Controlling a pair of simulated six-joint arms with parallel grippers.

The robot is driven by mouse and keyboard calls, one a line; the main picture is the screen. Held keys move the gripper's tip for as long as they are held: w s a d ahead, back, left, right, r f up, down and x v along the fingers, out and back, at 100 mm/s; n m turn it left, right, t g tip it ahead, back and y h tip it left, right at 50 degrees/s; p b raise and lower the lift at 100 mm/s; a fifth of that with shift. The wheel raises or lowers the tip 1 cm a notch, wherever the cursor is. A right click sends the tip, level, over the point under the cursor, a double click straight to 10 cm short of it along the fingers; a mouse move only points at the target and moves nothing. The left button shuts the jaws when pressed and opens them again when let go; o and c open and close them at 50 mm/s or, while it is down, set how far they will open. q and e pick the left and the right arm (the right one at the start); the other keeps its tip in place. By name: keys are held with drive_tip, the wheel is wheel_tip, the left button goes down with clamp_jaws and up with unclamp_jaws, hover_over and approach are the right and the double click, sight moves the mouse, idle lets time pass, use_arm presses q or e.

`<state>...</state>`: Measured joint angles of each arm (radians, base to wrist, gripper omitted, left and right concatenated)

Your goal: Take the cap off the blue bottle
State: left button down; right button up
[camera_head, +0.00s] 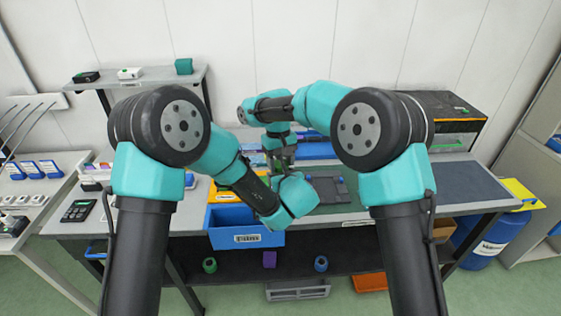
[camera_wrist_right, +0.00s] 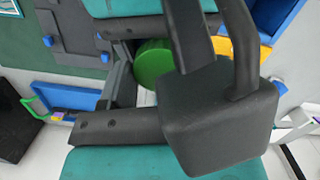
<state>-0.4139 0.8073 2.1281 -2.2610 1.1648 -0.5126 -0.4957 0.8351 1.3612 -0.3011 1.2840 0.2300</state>
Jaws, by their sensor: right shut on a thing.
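My right gripper (camera_head: 281,158) points down over the middle of the bench in the head view. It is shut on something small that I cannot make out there. In the right wrist view, dark gripper parts fill the middle and hide much of what lies behind. A green round thing (camera_wrist_right: 153,63) shows beside them; I cannot tell whether it is a cap or part of a bottle. My left arm reaches in to just in front of the right gripper, and its jaws are not clear. I cannot pick out the blue bottle or its cap for certain.
A blue bin (camera_head: 245,238) with a label hangs at the bench's front edge. A dark flat tray (camera_head: 330,189) lies right of the grippers. The bench (camera_head: 462,183) is clear at the right. A blue drum (camera_head: 490,240) stands beyond its right end. My two arms are close together.

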drive_tip(key=shift+n, duration=0.8)
drive_tip(key=o, duration=1)
drive_tip(key=shift+r, duration=2.3)
drive_tip(key=shift+o, duration=0.6)
